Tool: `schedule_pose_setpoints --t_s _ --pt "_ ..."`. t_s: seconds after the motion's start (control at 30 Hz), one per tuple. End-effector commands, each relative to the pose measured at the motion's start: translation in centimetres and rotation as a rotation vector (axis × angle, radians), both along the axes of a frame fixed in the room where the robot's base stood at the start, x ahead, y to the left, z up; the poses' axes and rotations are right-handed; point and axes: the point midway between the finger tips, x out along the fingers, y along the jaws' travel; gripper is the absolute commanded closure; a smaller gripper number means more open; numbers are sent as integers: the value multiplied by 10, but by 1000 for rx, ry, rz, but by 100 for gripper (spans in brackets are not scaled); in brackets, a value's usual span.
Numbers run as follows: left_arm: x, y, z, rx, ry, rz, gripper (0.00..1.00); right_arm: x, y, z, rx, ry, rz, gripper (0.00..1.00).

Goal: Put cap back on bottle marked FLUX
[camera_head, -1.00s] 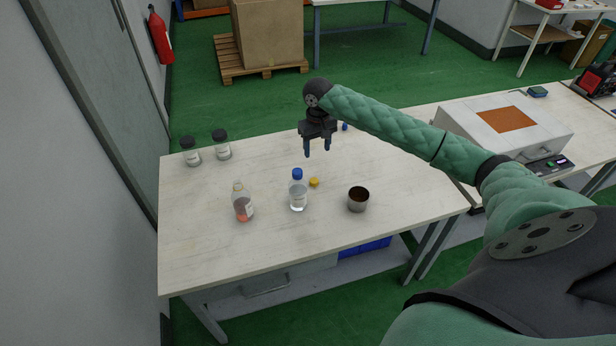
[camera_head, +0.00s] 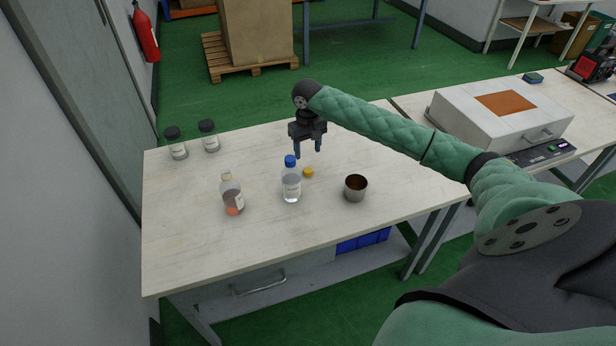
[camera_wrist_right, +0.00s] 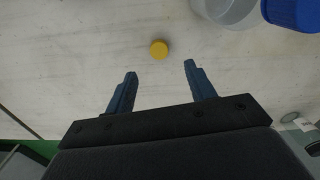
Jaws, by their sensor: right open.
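A yellow cap (camera_head: 308,172) lies on the table just right of a clear bottle with a blue cap (camera_head: 291,180). An uncapped-looking bottle with reddish contents (camera_head: 232,195) stands to the left; its label is too small to read. My right gripper (camera_head: 308,152) is open and empty above the table, just behind the yellow cap. In the right wrist view the yellow cap (camera_wrist_right: 159,49) lies ahead of the open fingers (camera_wrist_right: 158,82), roughly between their lines. The blue-capped bottle (camera_wrist_right: 235,10) shows at the top right there. My left gripper is not in view.
A metal cup (camera_head: 355,188) stands right of the cap. Two dark-lidded jars (camera_head: 176,145) (camera_head: 209,137) stand at the back left of the table (camera_head: 190,245). A white box-shaped device (camera_head: 500,115) is on the right-hand table. The table's front left is clear.

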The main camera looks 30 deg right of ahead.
Motion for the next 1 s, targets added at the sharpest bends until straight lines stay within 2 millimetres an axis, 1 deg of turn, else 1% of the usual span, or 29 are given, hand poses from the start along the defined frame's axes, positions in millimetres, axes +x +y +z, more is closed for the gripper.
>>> schedule_pose_setpoints --t_s 0.03,0.13,0.2,0.33,0.67,0.9,1.0 --pt "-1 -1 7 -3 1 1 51 0 0 -6 0 0 0 45" --pt "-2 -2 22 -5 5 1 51 0 0 -9 0 0 0 45" --pt "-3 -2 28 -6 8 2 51 0 0 -9 0 0 0 45" --pt "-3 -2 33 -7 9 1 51 0 0 -10 0 0 0 45" --pt "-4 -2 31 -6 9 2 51 0 0 -12 0 1 0 45" --pt "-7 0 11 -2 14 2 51 0 0 -32 0 1 0 45" --pt "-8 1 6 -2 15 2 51 0 0 -35 0 0 0 45"
